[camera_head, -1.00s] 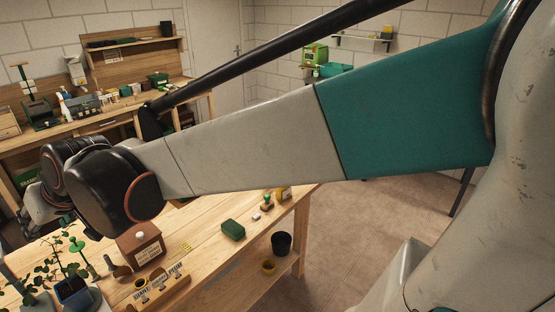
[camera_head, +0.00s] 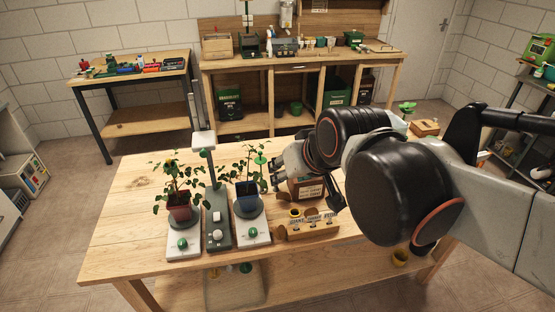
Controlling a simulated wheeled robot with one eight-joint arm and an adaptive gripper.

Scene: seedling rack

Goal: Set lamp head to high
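A lamp stands on the near table between two potted plants. It has a dark grey base (camera_head: 217,232), an upright post and a pale block-like lamp head (camera_head: 203,140) with a green knob just under it. The post continues above the head. A white knob sits on the base. My gripper (camera_head: 285,178) is right of the lamp, by the right plant and a brown box (camera_head: 306,187). It is clear of the lamp head. My arm's black joint hides part of it, so its finger opening cannot be made out.
The left plant's pot (camera_head: 180,207) and the right plant's pot (camera_head: 246,190) flank the lamp closely, each on a white base with a green knob. A wooden labelled block (camera_head: 308,228) lies to the right. The table's left part (camera_head: 125,215) is clear.

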